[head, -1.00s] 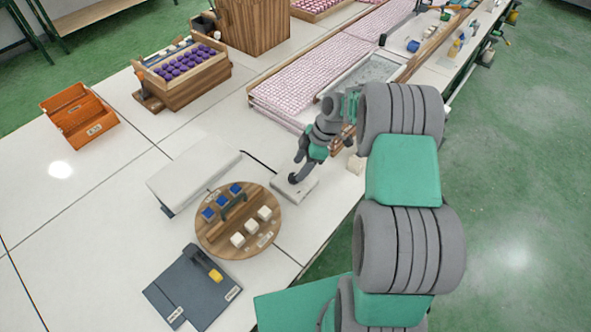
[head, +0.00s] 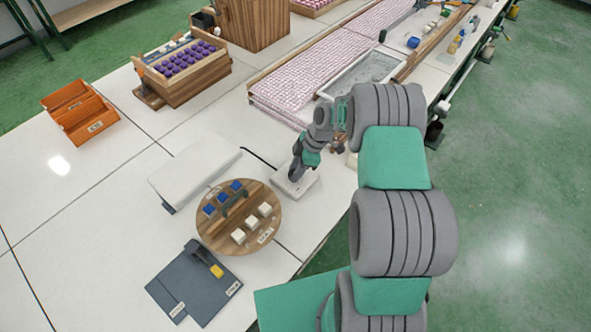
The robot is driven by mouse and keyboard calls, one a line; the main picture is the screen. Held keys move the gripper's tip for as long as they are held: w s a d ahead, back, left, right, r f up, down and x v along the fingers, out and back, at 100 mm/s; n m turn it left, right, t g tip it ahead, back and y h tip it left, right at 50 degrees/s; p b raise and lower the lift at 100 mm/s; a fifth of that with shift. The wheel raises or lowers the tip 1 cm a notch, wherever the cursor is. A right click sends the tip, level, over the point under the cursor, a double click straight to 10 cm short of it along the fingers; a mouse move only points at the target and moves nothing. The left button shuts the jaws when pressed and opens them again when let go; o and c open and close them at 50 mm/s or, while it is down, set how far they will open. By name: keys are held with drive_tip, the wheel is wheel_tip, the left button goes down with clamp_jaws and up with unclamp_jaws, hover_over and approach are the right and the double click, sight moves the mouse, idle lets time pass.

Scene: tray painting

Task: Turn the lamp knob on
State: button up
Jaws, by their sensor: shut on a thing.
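A small white box (head: 305,186) lies on the table right of centre, and my gripper (head: 296,174) reaches down onto its top. My gripper is shut on the lamp knob, which the fingers hide, so I cannot tell how far it is turned. A dark cord runs from near the box to the long white lamp panel (head: 190,170) on the left. No glow shows on the side of the panel that I see.
A round wooden board (head: 255,196) with blue and white cubes stands just left of the box. A dark grey board (head: 178,290) lies nearer. An orange bin (head: 78,108) and a wooden crate (head: 185,92) stand farther back.

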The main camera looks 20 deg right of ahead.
clamp_jaws()
drive_tip(key=shift+m+b, duration=0.3)
drive_tip(key=m+t+b, duration=0.1)
drive_tip(key=m, duration=0.1)
drive_tip(key=m+t+b, duration=0.1)
drive_tip(key=m, duration=0.1)
drive_tip(key=shift+s+f+h+b, duration=0.1)
drive_tip(key=shift+h+b, duration=0.2)
drive_tip(key=shift+b, duration=0.05)
drive_tip(key=m+b, duration=0.1)
drive_tip(key=m, duration=0.1)
drive_tip(key=m+t+h+b, duration=0.1)
drive_tip(key=m, duration=0.1)
drive_tip(key=m+h, duration=0.1)
drive_tip(key=m, duration=0.1)
drive_tip(key=shift+s+a+m+t+b, duration=0.15)
drive_tip(key=shift+a+m+t+b, duration=0.15)
drive_tip(key=shift+m+b, duration=0.1)
drive_tip(key=m+h+b, duration=0.2)
drive_tip(key=m, duration=0.4)
drive_tip(key=shift+a, duration=0.15)
drive_tip(key=m+h+b, duration=0.1)
drive_tip(key=m, duration=0.2)
drive_tip(key=shift+b, duration=0.35)
drive_tip(key=shift+m+g+h+b, duration=0.4)
drive_tip(key=shift+m+h+b, duration=0.4)
drive_tip(key=shift+m, duration=1)
